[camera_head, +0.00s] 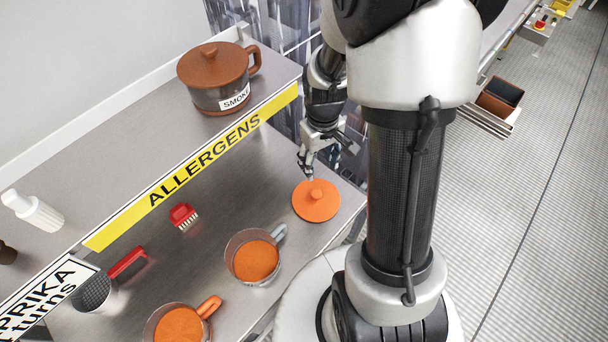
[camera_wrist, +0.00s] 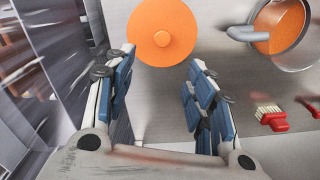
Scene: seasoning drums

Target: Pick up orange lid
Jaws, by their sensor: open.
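The orange lid (camera_head: 316,203) is a flat round disc with a small knob in its middle. It lies on the lower metal shelf near its right end. In the wrist view the lid (camera_wrist: 162,32) lies just beyond the fingertips, roughly between them, slightly left of centre. My gripper (camera_head: 309,172) is just behind the lid in the head view, close to its far edge. In the wrist view my gripper (camera_wrist: 160,72) has its two blue-padded fingers wide apart with nothing between them. I cannot tell the exact height of the fingertips above the shelf.
A metal cup of orange powder (camera_head: 252,257) stands left of the lid. Another cup with an orange handle (camera_head: 178,325) stands at the front. A red brush (camera_head: 184,216) lies farther left. An upper shelf with a yellow allergens strip (camera_head: 190,170) holds a brown lidded pot (camera_head: 215,75).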

